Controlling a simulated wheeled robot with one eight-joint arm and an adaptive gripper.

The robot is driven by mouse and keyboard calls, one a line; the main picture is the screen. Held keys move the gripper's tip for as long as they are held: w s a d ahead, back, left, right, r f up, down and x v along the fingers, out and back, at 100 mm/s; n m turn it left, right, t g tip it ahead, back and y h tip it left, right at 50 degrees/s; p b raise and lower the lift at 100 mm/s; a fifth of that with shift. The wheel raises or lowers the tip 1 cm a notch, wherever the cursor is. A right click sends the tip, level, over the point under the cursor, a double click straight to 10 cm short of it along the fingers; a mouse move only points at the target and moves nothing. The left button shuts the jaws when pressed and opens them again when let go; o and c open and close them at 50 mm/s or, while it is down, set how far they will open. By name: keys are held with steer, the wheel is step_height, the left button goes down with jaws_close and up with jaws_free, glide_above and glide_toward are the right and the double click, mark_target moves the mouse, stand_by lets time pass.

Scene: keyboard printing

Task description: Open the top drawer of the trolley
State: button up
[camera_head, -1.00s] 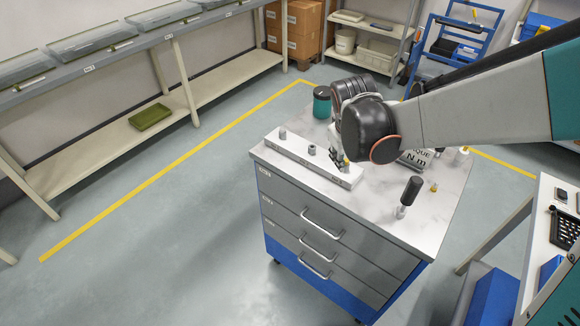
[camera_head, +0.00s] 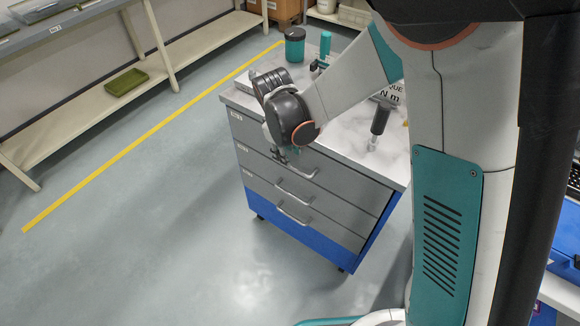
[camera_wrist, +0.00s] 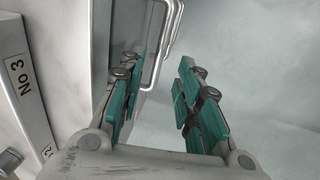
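The grey trolley (camera_head: 365,268) has a blue base, and its drawers look shut. The top drawer (camera_head: 249,131) is at the upper front, partly hidden by my arm. In the wrist view, my gripper (camera_wrist: 163,80) is open, with green-padded fingers apart. A handle bar (camera_wrist: 160,75) shows between and beyond the fingers, close to the left finger. I cannot tell whether they touch.
A shelf bench (camera_head: 75,125) stands at the left. The floor (camera_head: 170,235) before the trolley is clear.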

steer(key=f, duration=0.2)
steer(key=f+b, duration=0.1)
steer(key=f, duration=0.1)
steer(key=w+f+b, duration=0.1)
steer(key=f, duration=0.1)
steer(key=shift+d+f, duration=0.1)
steer(key=shift+d, duration=0.3)
jaws_close()
